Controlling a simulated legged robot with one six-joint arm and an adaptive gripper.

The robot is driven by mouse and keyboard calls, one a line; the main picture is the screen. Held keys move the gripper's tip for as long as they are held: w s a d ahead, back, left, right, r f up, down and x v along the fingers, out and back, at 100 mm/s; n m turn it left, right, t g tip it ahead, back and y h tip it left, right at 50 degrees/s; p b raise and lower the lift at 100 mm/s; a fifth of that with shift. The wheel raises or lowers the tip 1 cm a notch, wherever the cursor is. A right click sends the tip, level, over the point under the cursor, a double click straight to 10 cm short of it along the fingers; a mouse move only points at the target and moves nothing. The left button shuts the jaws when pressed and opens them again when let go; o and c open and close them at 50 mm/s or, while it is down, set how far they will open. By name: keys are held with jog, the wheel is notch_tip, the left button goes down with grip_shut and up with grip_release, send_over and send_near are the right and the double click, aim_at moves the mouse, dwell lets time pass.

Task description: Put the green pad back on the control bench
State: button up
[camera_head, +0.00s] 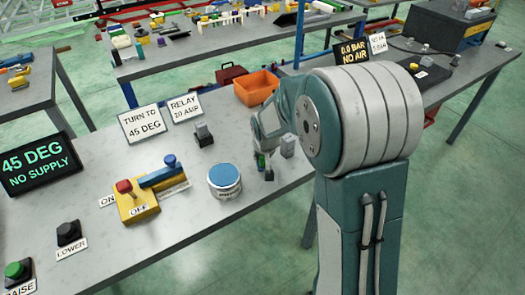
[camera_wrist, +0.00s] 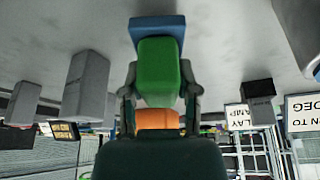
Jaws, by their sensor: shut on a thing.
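The green pad (camera_wrist: 158,72) is between the two fingers of my gripper (camera_wrist: 160,95) in the wrist view, with a finger on each side. A blue block (camera_wrist: 157,30) shows just beyond the pad, towards the bench surface; I cannot tell if they are joined. In the head view, my gripper (camera_head: 265,165) is low over the right part of the grey control bench (camera_head: 100,160), and only a sliver of the green pad (camera_head: 261,160) shows. The wrist view is upside down, with the bench surface at the top. Contact between pad and bench cannot be made out.
A grey block (camera_head: 289,146) stands right of my gripper, and a relay block (camera_head: 204,135) stands left. A blue-topped can (camera_head: 225,180) and a yellow switch box (camera_head: 137,203) are on the bench. An orange bin (camera_head: 256,88) is behind. The bench's front middle is clear.

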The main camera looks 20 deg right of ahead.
jog(key=shift+f, duration=0.6)
dwell(0.4)
jog(key=o, duration=1.1)
jog(key=shift+r, duration=0.1)
jog(key=v, duration=1.2)
jog(key=shift+n+t, duration=0.5)
jog(key=shift+t, duration=0.1)
jog(key=s+r, duration=0.2)
jog(key=s, duration=0.6)
jog(key=s+r, duration=0.3)
jog(key=s, duration=0.4)
jog(key=s+r, duration=0.2)
jog(key=s, duration=0.6)
jog(key=shift+s+d+r, duration=0.15)
jog(key=shift+s+r, duration=0.2)
